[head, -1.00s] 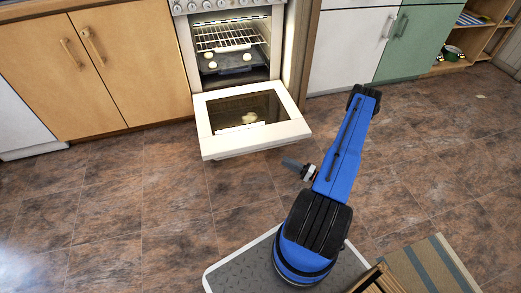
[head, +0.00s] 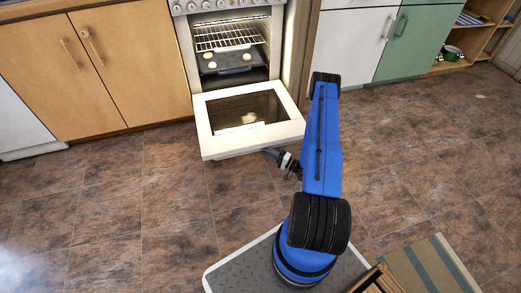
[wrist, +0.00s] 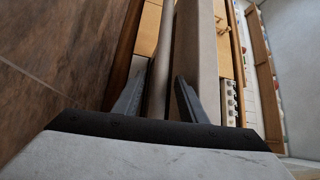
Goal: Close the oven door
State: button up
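The oven door (head: 295,130) is folded down flat in front of the open oven (head: 232,20), with its dark glass (head: 235,108) facing up. My gripper (head: 268,152) is low at the door's front edge in the head view; its fingers are small and partly hidden there. In the wrist view my gripper (wrist: 160,76) has its two fingers apart. A grey bar (wrist: 160,52), seemingly the door's handle, runs between them. The pale door edge (wrist: 198,50) lies behind the right finger. I cannot tell whether the fingers touch either one.
Inside the oven are a wire rack (head: 228,37) and a dark tray (head: 238,65) with pale round pieces. Wooden cabinets (head: 130,65) stand left; white (head: 345,45) and green (head: 412,45) cabinets stand right. The tiled floor (head: 130,210) before them is clear.

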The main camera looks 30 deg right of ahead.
jog(key=shift+x, duration=1.35)
grip_shut()
